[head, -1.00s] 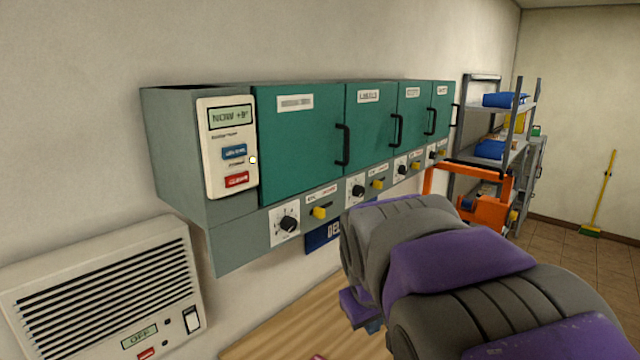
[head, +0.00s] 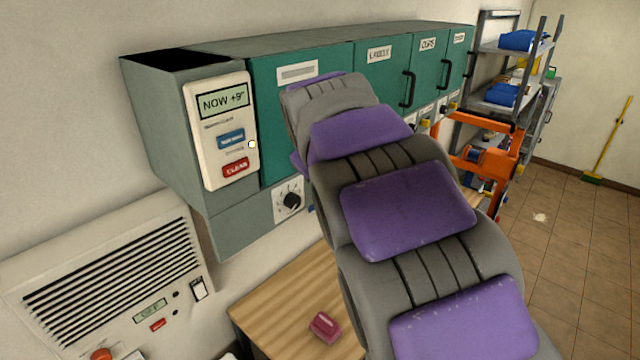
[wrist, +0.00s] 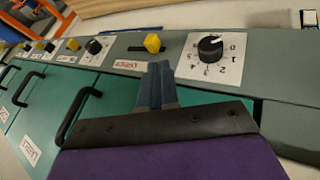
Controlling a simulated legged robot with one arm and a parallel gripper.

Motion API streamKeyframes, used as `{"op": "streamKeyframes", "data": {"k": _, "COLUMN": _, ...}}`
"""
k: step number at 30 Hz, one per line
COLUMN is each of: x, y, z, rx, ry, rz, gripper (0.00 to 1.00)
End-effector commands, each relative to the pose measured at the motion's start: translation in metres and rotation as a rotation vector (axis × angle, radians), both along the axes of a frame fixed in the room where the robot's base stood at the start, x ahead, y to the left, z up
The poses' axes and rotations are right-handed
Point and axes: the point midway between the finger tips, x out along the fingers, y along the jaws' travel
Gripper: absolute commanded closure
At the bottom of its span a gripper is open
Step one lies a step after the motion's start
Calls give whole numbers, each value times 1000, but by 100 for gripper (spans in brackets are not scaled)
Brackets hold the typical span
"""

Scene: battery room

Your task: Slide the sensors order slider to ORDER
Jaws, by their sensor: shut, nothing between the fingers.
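In the wrist view my gripper (wrist: 158,85) is shut and empty. Its blue-grey fingertips are just below a yellow slider knob (wrist: 152,42) in a dark slot on the grey strip; I cannot tell whether they touch. A small label (wrist: 132,64) with red lettering sits beside this slot, too blurred to read. In the head view my arm hides this slider and my fingertips. Farther yellow knobs show in the wrist view, one at a slot (wrist: 72,45). I cannot read which cabinet is the sensors one.
A numbered dial (wrist: 210,46) is right of the near knob. Teal cabinets (head: 300,110) with black handles line the wall. A control panel (head: 222,130) reads NOW +9. A wooden table (head: 275,300) with a red object (head: 324,327) is below. Orange frame and shelves stand at the right.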

Motion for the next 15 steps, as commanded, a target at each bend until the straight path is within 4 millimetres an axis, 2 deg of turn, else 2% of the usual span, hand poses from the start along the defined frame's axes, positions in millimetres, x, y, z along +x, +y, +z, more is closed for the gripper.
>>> {"op": "streamKeyframes", "data": {"k": 8, "x": 9, "y": 4, "z": -14, "rx": -5, "ry": 6, "rz": 0, "gripper": 100}}
{"op": "streamKeyframes", "data": {"k": 15, "x": 31, "y": 4, "z": -42, "rx": -4, "ry": 4, "rz": 0, "gripper": 100}}
